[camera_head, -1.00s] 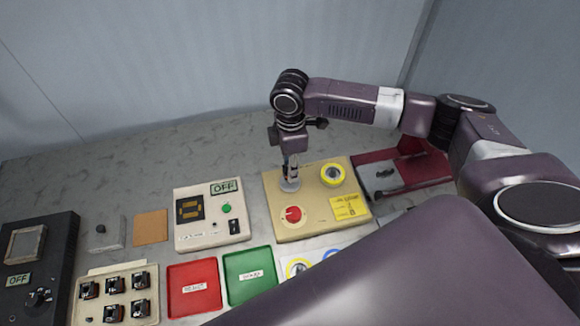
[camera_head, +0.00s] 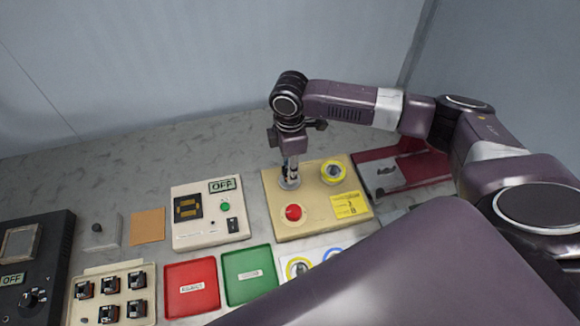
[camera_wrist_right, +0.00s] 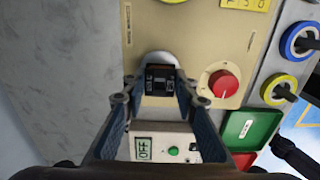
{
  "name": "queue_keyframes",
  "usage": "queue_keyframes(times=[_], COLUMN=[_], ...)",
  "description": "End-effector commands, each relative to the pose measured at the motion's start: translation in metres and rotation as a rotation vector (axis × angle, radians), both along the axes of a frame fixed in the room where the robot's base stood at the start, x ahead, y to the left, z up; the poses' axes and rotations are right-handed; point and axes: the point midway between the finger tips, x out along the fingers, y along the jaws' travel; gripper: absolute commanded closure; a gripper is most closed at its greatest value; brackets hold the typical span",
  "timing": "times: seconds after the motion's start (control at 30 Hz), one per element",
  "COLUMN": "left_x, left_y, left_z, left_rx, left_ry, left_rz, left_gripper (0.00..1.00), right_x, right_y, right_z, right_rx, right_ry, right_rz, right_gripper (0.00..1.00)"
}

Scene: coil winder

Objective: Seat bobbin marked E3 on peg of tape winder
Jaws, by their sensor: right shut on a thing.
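The tape winder (camera_head: 315,222) is a beige panel with a red knob (camera_head: 293,212), a yellow tape roll (camera_head: 333,172) and a yellow label. My right gripper (camera_head: 290,176) points down over its back left corner, above a round grey base (camera_head: 289,184). In the right wrist view my right gripper (camera_wrist_right: 158,92) is shut on a small dark block (camera_wrist_right: 159,80), apparently the bobbin. Its E3 mark is not readable. The peg is hidden, and I cannot tell whether the bobbin touches it. My left gripper is not in view.
A beige tray (camera_head: 95,271) at lower left holds several small dark bobbins. Red (camera_head: 192,288) and green (camera_head: 249,274) trays stand in front. A beige meter box (camera_head: 208,238) reading OFF stands left of the winder. A red holder (camera_head: 428,168) is on the right.

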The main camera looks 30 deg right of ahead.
Motion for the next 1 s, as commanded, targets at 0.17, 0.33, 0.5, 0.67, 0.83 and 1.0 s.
queue_keyframes(times=[0.17, 0.33, 0.5, 0.67, 0.83, 1.0], left_x=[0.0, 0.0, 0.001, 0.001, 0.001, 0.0], left_y=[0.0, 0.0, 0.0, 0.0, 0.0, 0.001], left_z=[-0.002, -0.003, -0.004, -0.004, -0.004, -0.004], left_rx=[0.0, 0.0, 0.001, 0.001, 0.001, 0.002], left_ry=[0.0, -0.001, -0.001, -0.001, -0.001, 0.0], left_rz=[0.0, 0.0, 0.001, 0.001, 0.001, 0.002], left_gripper=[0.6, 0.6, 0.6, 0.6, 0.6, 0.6], right_x=[0.0, 0.0, 0.0, 0.0, 0.0, 0.0], right_y=[0.0, 0.0, 0.0, 0.0, 0.0, 0.0], right_z=[-0.006, -0.011, -0.016, -0.016, -0.016, -0.016], right_rx=[0.0, 0.001, 0.001, 0.001, 0.001, 0.001], right_ry=[0.0, -0.001, 0.0, -0.001, 0.0, 0.0], right_rz=[0.0, 0.0, 0.0, 0.001, 0.001, 0.001], right_gripper=[0.97, 0.97, 0.97, 0.61, 0.53, 0.53])
